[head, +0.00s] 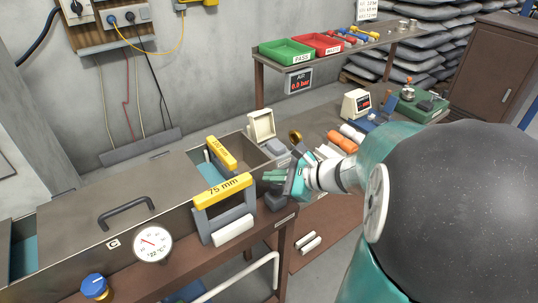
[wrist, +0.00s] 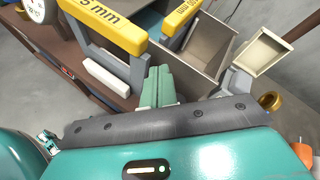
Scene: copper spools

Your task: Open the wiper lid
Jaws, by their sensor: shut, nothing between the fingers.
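A cream box-like lid (head: 262,125) stands raised at the back of a small grey box (head: 275,147), just beyond my gripper; I take this to be the wiper lid. In the wrist view the lid (wrist: 265,52) is tilted up and its hollow inside faces the camera. The grey box (wrist: 238,82) is partly hidden there. My gripper (head: 272,176) has green fingers, shut and empty, in front of and left of the box. In the wrist view the fingertips (wrist: 160,72) are together, apart from the lid.
Yellow-topped frames marked 75 mm (head: 222,190) and 200 mm (head: 221,154) stand close to the left of my gripper. A metal tank with a handled cover (head: 110,190) lies farther left. A brass ring (head: 295,136) is close behind my wrist. Orange and white rolls (head: 342,141) lie to the right.

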